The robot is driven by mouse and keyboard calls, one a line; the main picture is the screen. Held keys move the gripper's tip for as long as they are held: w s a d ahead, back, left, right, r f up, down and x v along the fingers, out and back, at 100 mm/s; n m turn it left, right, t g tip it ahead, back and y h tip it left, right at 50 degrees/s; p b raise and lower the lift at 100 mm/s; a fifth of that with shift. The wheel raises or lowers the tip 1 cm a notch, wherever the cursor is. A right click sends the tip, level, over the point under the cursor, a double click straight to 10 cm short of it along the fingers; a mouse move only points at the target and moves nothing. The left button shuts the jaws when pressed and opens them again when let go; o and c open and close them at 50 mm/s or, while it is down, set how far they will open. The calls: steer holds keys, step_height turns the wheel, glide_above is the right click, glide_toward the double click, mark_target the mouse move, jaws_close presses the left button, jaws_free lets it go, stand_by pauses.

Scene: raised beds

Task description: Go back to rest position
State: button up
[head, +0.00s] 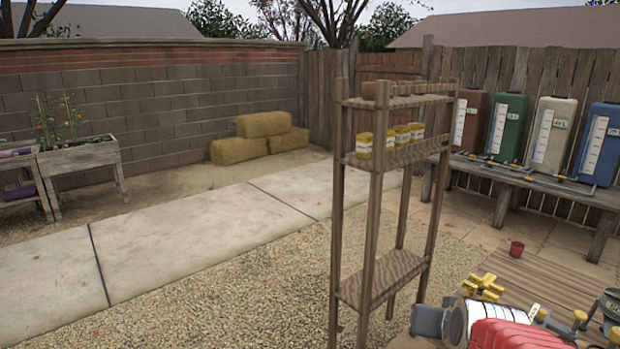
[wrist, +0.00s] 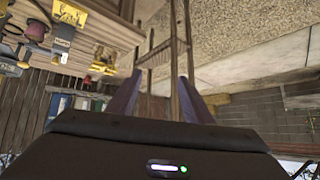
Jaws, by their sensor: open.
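My gripper (wrist: 158,95) shows in the wrist view, where the scene appears upside down. Its two dark purple fingers stand apart with nothing visible between them. The wooden shelf rack's posts and boards (wrist: 160,55) show behind and between the fingers, apart from them as far as I can tell. I cannot make out my gripper in the head view.
The wooden rack (head: 385,180) stands on gravel, with several yellow-labelled cans (head: 402,135) on its upper shelf. A bench (head: 540,180) at right bears coloured tanks (head: 510,125). A red pot (head: 516,248) is near the deck. The paved path (head: 190,240) is clear.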

steer(key=s+a+n+g, duration=0.1)
steer(key=s+a, duration=0.3)
steer(key=s, duration=0.4)
steer(key=s+a+n+g+y, duration=0.1)
steer(key=s+a, duration=0.3)
steer(key=s, duration=0.5)
steer(key=shift+a+r+n+g, duration=0.15)
steer(key=shift+a+n+g, duration=0.1)
steer(key=shift+n+g, duration=0.45)
steer(key=shift+c, duration=0.5)
